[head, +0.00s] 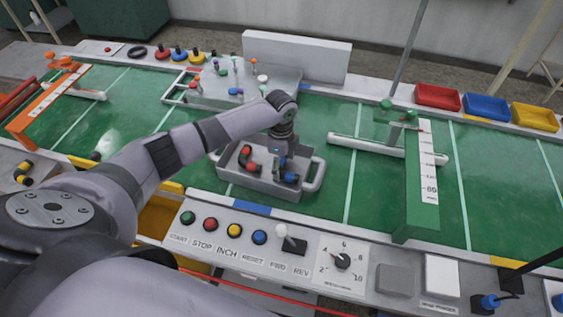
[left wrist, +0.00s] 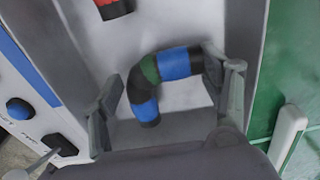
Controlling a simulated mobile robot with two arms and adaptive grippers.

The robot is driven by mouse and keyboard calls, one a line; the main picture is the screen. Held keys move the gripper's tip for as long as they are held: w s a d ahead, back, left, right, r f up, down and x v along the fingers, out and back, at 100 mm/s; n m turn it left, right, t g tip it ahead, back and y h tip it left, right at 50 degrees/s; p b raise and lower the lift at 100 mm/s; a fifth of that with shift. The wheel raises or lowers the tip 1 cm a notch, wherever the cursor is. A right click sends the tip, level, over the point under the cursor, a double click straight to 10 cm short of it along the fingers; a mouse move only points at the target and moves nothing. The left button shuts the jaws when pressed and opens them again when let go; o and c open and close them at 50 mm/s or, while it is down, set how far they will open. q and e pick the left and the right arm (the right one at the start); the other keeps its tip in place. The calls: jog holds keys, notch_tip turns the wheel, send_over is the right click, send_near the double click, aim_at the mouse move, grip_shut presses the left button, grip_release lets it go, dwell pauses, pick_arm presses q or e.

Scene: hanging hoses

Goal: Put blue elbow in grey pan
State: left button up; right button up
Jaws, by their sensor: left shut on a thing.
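The blue elbow (left wrist: 176,64) is a bent black tube with blue bands and a green patch at its bend. In the left wrist view it lies between the two fingers of my left gripper (left wrist: 168,105), which is shut on it. In the head view my left gripper (head: 284,158) points down over the right half of the grey pan (head: 256,189), and the blue elbow (head: 291,178) shows inside the pan's rim. I cannot tell if it touches the pan floor. A red-banded elbow (head: 249,159) lies in the pan's left part. My right gripper is not in view.
A control panel with buttons and a dial (head: 343,261) runs along the front edge. A green gate with a scale (head: 421,180) stands right of the pan. A grey fixture with pegs (head: 215,98) is behind. Red, blue and yellow bins (head: 487,107) line the back right. Green belt is clear on the right.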

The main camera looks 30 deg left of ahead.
pick_arm(q)
jog(key=o, duration=1.2)
jog(key=shift+o, duration=0.2)
notch_tip(320, 180, up, 19)
jog(key=p, duration=0.8)
jog(key=shift+p, duration=0.35)
jog(key=shift+a, duration=0.1)
jog(key=shift+f, duration=0.1)
